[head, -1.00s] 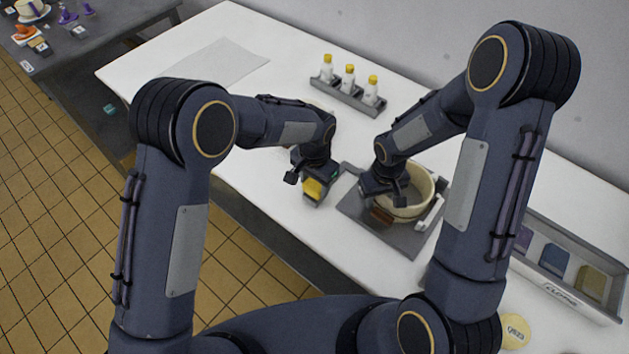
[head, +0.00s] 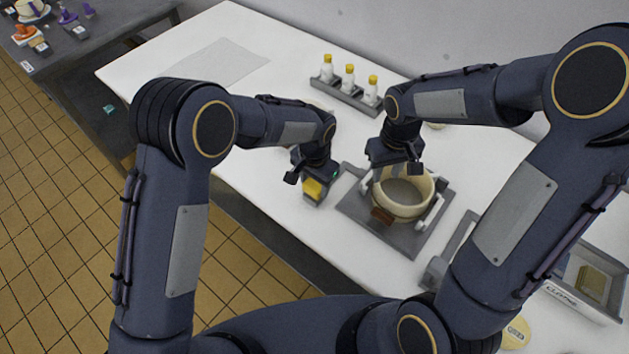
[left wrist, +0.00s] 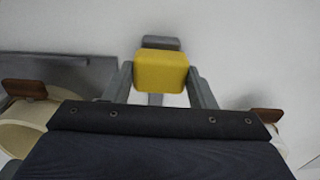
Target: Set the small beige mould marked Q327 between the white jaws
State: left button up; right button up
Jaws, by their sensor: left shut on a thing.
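A round beige mould (head: 405,209) with a brown tab (head: 382,215) sits on a grey plate (head: 365,222). White jaw parts (head: 432,212) show at its right side; the far-left side is partly hidden by my right gripper. I cannot read a mark on it. My right gripper (head: 397,165) is above the mould's back-left rim, its fingers apart and seemingly empty. My left gripper (head: 313,180) is left of the plate, shut on a yellow block (head: 313,189). The block (left wrist: 161,72) shows between the fingers in the left wrist view, where the mould (left wrist: 22,130) is partly visible at left.
A grey rack of yellow-capped bottles (head: 348,88) stands behind. A round beige piece with a label (head: 516,333) lies at the front right. The table's back left is mostly clear.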

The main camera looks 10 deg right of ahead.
pick_arm(q)
jog(key=shift+s+r, duration=0.1)
pick_arm(e)
jog(key=shift+r, duration=0.2)
pick_arm(q)
jog(key=shift+r+p, duration=0.55)
jog(key=shift+r, duration=0.2)
pick_arm(e)
jog(key=shift+r, duration=0.35)
pick_arm(q)
jog(key=o, duration=1.1)
jog(key=shift+r, duration=0.1)
jog(key=shift+c, duration=0.2)
